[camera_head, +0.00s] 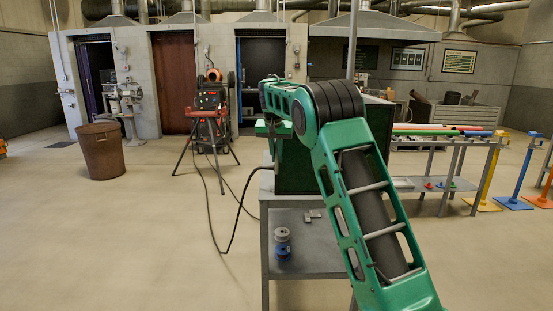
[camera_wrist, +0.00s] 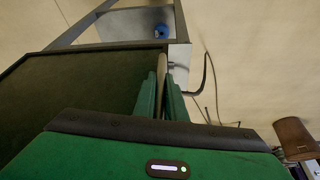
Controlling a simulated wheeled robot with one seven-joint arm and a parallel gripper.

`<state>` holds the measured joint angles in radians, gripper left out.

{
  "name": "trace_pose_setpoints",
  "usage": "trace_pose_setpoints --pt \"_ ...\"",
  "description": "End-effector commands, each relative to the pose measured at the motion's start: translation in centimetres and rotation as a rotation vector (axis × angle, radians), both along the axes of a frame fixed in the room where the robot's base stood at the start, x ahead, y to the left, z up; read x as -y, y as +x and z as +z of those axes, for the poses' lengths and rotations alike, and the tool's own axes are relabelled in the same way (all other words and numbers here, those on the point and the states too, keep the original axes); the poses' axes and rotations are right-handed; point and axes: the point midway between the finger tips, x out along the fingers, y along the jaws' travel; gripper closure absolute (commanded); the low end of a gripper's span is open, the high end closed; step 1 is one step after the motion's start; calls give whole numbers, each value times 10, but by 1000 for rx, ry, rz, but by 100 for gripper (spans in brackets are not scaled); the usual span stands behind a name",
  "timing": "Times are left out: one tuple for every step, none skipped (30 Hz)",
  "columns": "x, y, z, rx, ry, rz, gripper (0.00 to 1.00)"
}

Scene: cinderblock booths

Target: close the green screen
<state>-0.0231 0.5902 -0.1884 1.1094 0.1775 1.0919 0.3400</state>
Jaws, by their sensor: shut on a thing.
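The green screen is a dark green panel (camera_head: 293,165) standing upright on the grey metal table (camera_head: 290,205), partly hidden behind my green arm in the head view. In the wrist view the dark panel (camera_wrist: 75,90) fills the left side. A pale upright bar (camera_wrist: 162,62) runs along the panel's right edge. My gripper (camera_wrist: 160,92) has its two green fingers shut on this bar, one on each side. In the head view the fingers cannot be made out. How far the screen stands open cannot be told.
White and blue spools (camera_head: 282,252) sit on the table's lower shelf. A black cable (camera_head: 232,225) runs from the table to the floor towards an orange tripod stand (camera_head: 207,115). A rusty bin (camera_head: 102,152) stands left. A pipe rack (camera_head: 440,142) stands right.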

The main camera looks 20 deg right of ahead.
Motion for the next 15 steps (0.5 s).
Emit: trace_pose_setpoints --pt "7 2 3 13 -8 -10 100" --pt "6 2 3 13 -8 -9 82" --pt "4 2 3 12 -8 -7 72" --pt "3 2 3 11 -7 -6 70" --pt "2 2 3 10 -7 -4 70" --pt "0 2 2 9 -6 -2 70" --pt "-1 2 2 9 -6 -1 70" --pt "-1 2 2 8 -6 -1 70" --pt "-2 2 2 9 -5 0 70" --pt "-3 2 2 8 -5 1 70" --pt "-3 2 2 7 -5 2 70" --pt "-3 2 2 7 -5 2 70" --pt "-4 2 3 7 -5 2 70" --pt "-4 1 4 8 -4 3 70" --pt "-5 1 7 8 -5 4 70"
